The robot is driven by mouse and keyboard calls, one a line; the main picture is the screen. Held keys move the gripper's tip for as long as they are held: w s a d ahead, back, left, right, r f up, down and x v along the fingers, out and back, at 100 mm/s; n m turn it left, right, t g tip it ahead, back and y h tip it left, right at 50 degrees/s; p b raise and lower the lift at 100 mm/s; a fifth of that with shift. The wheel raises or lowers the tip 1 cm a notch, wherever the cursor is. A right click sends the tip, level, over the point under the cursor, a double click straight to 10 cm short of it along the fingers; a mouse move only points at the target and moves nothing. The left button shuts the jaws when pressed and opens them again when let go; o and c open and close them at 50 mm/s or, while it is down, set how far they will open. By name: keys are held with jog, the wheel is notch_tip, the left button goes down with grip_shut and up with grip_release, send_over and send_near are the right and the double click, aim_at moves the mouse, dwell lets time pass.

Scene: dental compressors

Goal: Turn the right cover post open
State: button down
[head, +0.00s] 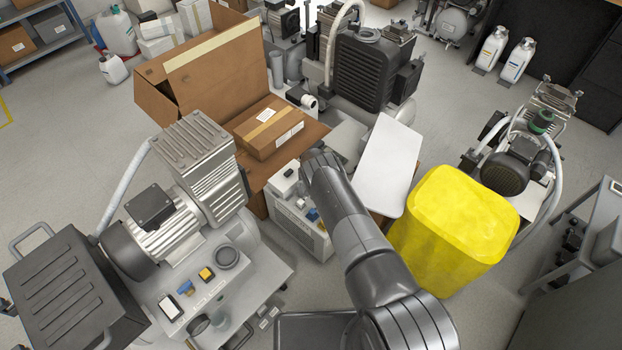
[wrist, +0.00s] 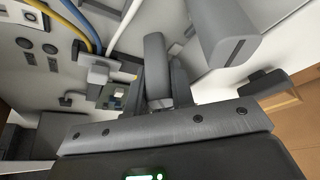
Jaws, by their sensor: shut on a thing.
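My arm reaches out across the head view, and its end (head: 318,165) is over a white box-shaped unit (head: 303,232) in the middle. The arm hides the jaws there.
An open cardboard box (head: 205,75) stands behind, with a small carton (head: 268,128) on its flap. A pale flat panel (head: 388,165) and a yellow container (head: 455,225) are close right of my arm. A compressor (head: 165,235) stands left. Yellow and blue hoses (wrist: 85,25) run nearby.

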jog(key=shift+a+m+h, duration=0.1)
jog(key=shift+m+h, duration=0.2)
jog(key=shift+m, duration=0.7)
jog(key=c, duration=1.5)
grip_release()
jog(key=shift+r, duration=0.1)
jog(key=shift+v, duration=5.3)
jog(key=shift+a, duration=0.1)
